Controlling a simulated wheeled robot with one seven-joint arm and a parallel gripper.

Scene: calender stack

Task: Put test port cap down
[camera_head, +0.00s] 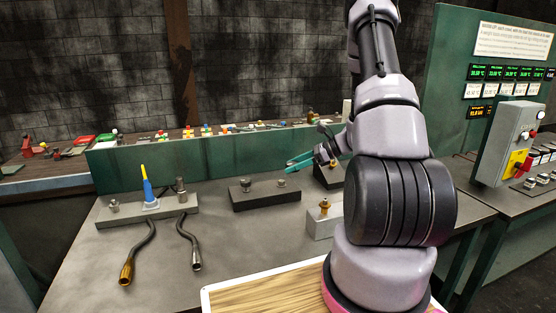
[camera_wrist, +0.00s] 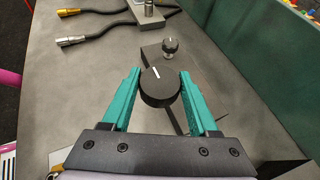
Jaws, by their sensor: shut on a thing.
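The test port cap (camera_wrist: 160,90) appears to be the dark round knob with a white line on its top. It sits between the two teal fingers of my gripper (camera_wrist: 159,74) in the wrist view, and they are shut on it. In the head view, my gripper (camera_head: 293,162) shows its teal fingers pointing left, at the right end of a dark block (camera_head: 264,201). I cannot make out the cap there. The block carries two small fittings, one dark (camera_head: 245,185) and one metallic (camera_head: 282,181). I cannot tell whether the held cap touches anything.
A grey block at the left holds a blue and yellow pointed part (camera_head: 149,190) and metal fittings, with a brass-ended hose (camera_head: 126,272) and a steel-ended hose (camera_head: 196,262) in front. A pale block with a brass fitting (camera_head: 324,207) stands beside my arm. Grey bench between is clear.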

